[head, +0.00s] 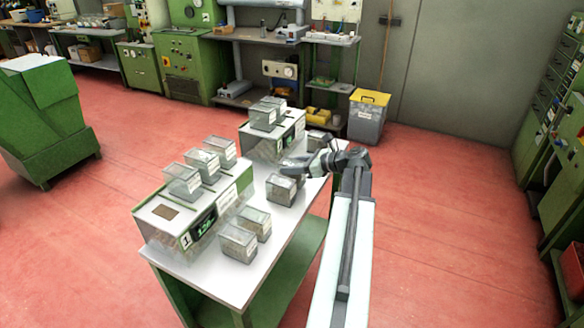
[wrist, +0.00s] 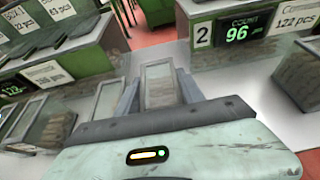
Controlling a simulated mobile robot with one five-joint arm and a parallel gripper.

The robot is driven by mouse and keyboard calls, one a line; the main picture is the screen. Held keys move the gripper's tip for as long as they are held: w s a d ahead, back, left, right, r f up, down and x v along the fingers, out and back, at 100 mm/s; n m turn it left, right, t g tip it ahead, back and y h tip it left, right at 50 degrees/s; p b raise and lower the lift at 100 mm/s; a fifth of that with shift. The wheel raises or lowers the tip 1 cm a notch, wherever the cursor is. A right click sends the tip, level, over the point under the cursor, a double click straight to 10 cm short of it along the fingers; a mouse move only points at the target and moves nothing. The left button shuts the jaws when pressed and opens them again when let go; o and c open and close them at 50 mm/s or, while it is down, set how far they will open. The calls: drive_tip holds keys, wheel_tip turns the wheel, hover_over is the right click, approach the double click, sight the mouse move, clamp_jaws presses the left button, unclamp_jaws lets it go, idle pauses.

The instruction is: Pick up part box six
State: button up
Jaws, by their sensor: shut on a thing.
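My gripper (wrist: 158,92) is shut on a clear, open-topped part box (wrist: 158,80), with one finger on each side of it. No number can be read on this box. In the head view my gripper (head: 294,165) is low over the table, between the two counting machines. A clear part box (head: 280,190) with a pale label stands just below it there. I cannot tell whether that is the held box or its neighbour. Another clear box (wrist: 107,102) is close to my left finger in the wrist view.
Counting machine 1 (head: 168,238) is at the table's near end, machine 2 (head: 262,150) at the far end, both with boxes on top. Two boxes (head: 238,243) stand before machine 1. One box (head: 318,141) stands right of machine 2. The white table (head: 230,285) is clear at its near corner.

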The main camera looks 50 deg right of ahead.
wheel_tip(320, 180, up, 2)
drive_tip(key=shift+r+p, duration=0.1)
drive_tip(key=shift+p, duration=0.5)
drive_tip(key=s+d+r+p, duration=0.1)
drive_tip(key=s+d, duration=0.2)
drive_tip(key=s, duration=1.2)
drive_tip(key=shift+s, duration=0.35)
drive_tip(key=shift+s, duration=0.1)
